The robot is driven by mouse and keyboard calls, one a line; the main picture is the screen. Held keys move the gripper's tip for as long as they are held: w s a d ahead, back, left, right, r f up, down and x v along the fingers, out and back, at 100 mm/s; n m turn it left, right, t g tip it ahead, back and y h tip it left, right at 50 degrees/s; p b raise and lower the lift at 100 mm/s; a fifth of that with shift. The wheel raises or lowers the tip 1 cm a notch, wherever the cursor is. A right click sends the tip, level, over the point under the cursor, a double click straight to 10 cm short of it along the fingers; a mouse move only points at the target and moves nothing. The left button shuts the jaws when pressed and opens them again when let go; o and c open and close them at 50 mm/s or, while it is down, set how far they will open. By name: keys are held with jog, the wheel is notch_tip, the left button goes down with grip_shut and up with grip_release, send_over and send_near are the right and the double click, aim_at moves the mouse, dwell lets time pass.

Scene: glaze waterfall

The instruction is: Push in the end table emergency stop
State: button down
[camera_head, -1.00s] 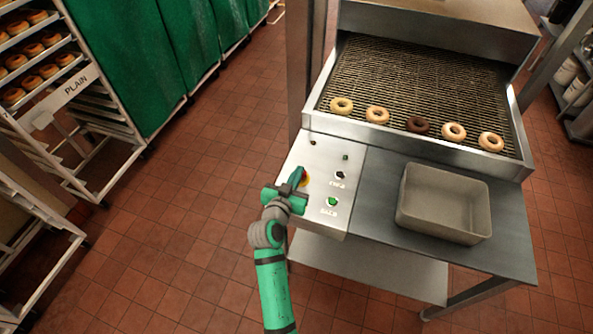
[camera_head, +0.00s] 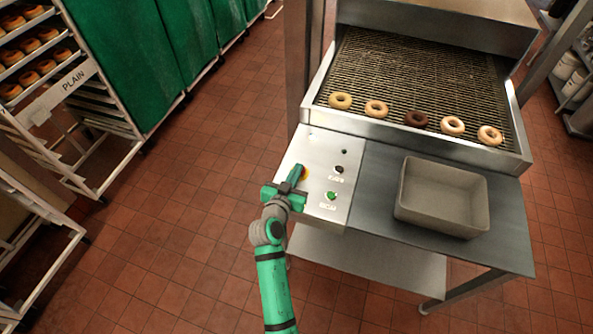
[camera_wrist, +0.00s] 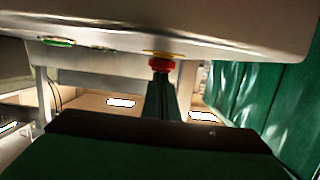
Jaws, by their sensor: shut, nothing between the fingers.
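The emergency stop is a red button on a yellow base (camera_wrist: 160,64), on the steel control panel (camera_head: 325,160) at the left of the end table (camera_head: 380,190). In the head view only a sliver of its red and yellow (camera_head: 304,172) shows beside my fingers. My gripper (camera_head: 295,177) is shut and empty, with its fingertips at the button. In the wrist view the shut fingers (camera_wrist: 161,88) point straight at the red button and overlap its near face. I cannot tell whether they press it or just meet it.
A green button (camera_head: 331,196) and a dark button (camera_head: 338,169) sit on the same panel. A grey bin (camera_head: 400,203) stands on the table to the right. Several donuts lie on the mesh conveyor (camera_head: 400,75) behind.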

jog(key=shift+s+r, duration=0.1)
jog(key=shift+r, duration=1.45)
jog(key=r+v, duration=0.1)
jog(key=v, duration=0.9)
jog(key=shift+w, duration=0.25)
jog(key=s+f+n+y, duration=0.2)
jog(key=s+f, duration=0.3)
jog(key=s, duration=0.4)
jog(key=s+f+n+y, duration=0.1)
jog(key=s+f+y, duration=0.25)
jog(key=s, duration=0.55)
jog(key=d+v, duration=0.2)
jog(key=v, duration=1.7)
jog(key=shift+s+d+f+n+t+h, duration=0.2)
jog(key=shift+d+n+t+h, duration=0.1)
jog(key=shift+t+h, duration=0.1)
